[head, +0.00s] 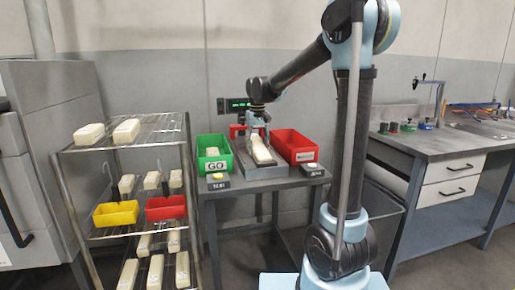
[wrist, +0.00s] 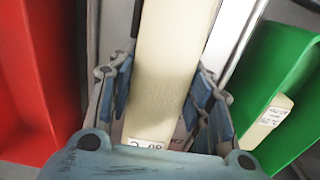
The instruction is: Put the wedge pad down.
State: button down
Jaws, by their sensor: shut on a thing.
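A long cream wedge pad (head: 262,152) is in my gripper (head: 258,133), over a grey fixture (head: 268,172) on the dark table between the green and red bins. Whether the pad touches the fixture cannot be told. In the wrist view the pad (wrist: 165,70) runs up the middle between the blue-grey fingers of my gripper (wrist: 165,100), which are shut on its sides. A printed label shows at the pad's near end. The finger contact on the underside is hidden.
A green bin (head: 203,157) labelled GO, holding a cream pad (head: 212,152), stands left; a red bin (head: 293,143) stands right. Two small button boxes (head: 218,183) (head: 314,171) sit at the table front. A wire rack (head: 150,137) with several pads stands further left, a workbench (head: 440,143) right.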

aim_at(257, 142)
jog(key=c, duration=0.8)
grip_release()
jog(key=shift+r, duration=0.1)
notch_tip(257, 142, up, 12)
jog(key=s+d+f+m+t, duration=0.1)
jog(key=s+d+f, duration=0.3)
jog(key=s+d, duration=0.35)
jog(key=s+d+f, duration=0.4)
jog(key=s+d, duration=0.3)
jog(key=s, duration=0.1)
jog(key=s+d+f, duration=0.2)
jog(key=s+f, duration=0.3)
jog(key=f, duration=0.1)
jog(key=s+d+f+m, duration=0.1)
jog(key=s+d+f, duration=0.1)
jog(key=s+f, duration=0.3)
jog(key=s+d+f+m+t, duration=0.1)
jog(key=s+d+f, duration=0.2)
jog(key=s+f, duration=0.3)
jog(key=shift+s+f, duration=0.1)
jog(key=shift+f, duration=0.45)
